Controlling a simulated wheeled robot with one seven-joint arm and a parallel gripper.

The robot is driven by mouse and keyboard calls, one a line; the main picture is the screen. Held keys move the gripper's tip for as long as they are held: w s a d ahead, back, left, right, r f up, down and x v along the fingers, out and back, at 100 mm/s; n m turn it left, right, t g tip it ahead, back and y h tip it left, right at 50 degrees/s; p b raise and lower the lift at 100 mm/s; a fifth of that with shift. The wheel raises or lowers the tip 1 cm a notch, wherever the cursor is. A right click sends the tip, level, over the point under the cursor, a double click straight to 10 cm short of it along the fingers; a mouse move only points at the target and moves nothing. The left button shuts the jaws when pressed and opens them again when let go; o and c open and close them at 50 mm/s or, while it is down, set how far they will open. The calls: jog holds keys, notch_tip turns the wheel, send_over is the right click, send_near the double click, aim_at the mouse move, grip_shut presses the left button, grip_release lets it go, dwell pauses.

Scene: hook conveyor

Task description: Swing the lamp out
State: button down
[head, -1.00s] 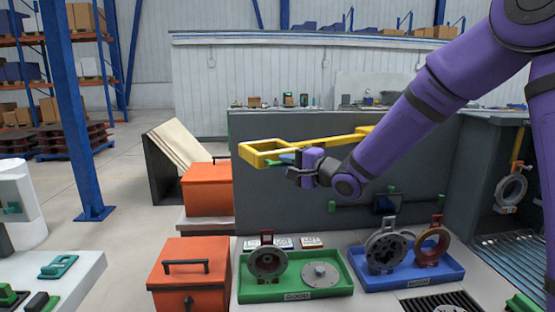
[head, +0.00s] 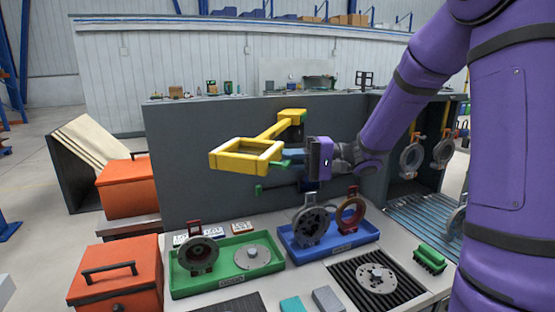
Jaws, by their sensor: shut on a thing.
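The lamp is a yellow arm with an open rectangular yellow frame (head: 243,168) at its end. In the head view the frame stands out from the wall over the green tray. My purple gripper (head: 290,158) is shut at the right side of the frame, on a small green handle (head: 278,165). The fingers partly hide the handle.
Below are the green tray (head: 225,288) and the blue tray (head: 340,251), both with metal rings or discs. Orange boxes (head: 118,268) stand at left. Hanging rings (head: 411,155) are at the right. Air around the frame's left side is clear.

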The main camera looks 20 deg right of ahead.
jog(key=shift+d+f, duration=0.1)
jog(key=shift+d, duration=0.25)
jog(key=c, duration=1.2)
grip_release()
jog(key=shift+s+d, duration=0.1)
jog(key=shift+d, duration=0.1)
jog(key=shift+o, duration=0.2)
jog(key=shift+a, duration=0.1)
jog(key=v, duration=1.1)
